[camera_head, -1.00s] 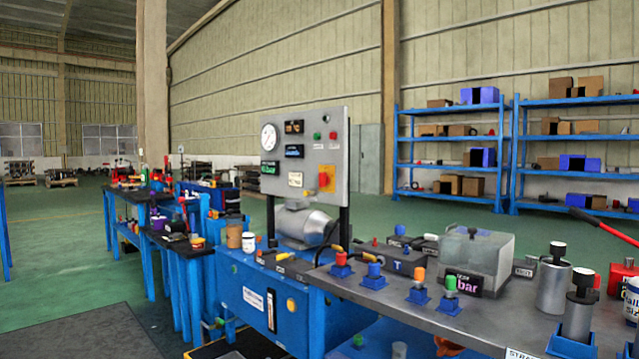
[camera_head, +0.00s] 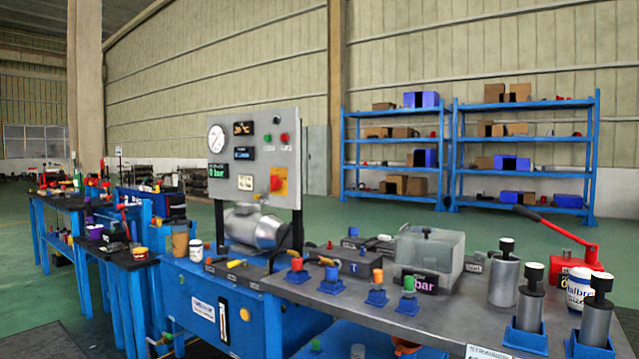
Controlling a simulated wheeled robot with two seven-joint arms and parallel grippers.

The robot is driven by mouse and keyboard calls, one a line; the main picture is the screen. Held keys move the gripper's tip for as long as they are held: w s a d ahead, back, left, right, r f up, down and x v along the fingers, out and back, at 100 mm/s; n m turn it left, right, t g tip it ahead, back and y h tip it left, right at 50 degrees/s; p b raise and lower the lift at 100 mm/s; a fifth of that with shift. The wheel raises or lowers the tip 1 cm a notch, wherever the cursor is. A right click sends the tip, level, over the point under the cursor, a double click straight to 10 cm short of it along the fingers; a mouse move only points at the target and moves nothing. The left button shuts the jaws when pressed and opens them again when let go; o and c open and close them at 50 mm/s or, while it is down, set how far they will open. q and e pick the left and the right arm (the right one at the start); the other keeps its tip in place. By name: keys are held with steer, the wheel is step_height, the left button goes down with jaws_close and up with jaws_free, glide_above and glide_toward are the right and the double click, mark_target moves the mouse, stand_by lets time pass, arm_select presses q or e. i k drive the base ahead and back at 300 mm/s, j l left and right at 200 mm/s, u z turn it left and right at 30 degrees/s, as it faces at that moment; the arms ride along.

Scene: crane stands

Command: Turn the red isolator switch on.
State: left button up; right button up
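The red isolator switch (camera_head: 275,184) sits on a yellow-orange plate at the lower right of the grey control panel (camera_head: 262,150). The panel stands upright on black posts behind the blue power unit. It also carries a round gauge, small displays, and a red and a green button. The switch is too small to read its exact position. Neither of my grippers shows in the head view.
A grey bench (camera_head: 400,312) with coloured plugs, a clear box (camera_head: 431,252) and metal cylinders fills the front right. A motor (camera_head: 254,228) sits below the panel. Blue shelves (camera_head: 395,165) stand behind. Green floor (camera_head: 330,218) is open between bench and shelves.

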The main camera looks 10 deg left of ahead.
mark_target(276, 182)
steer(key=i+j+z, duration=0.15)
steer(key=j+z, duration=0.3)
steer(key=j, duration=0.25)
steer(key=i+j+z, duration=0.1)
steer(key=j+z, duration=0.35)
steer(key=j, duration=0.25)
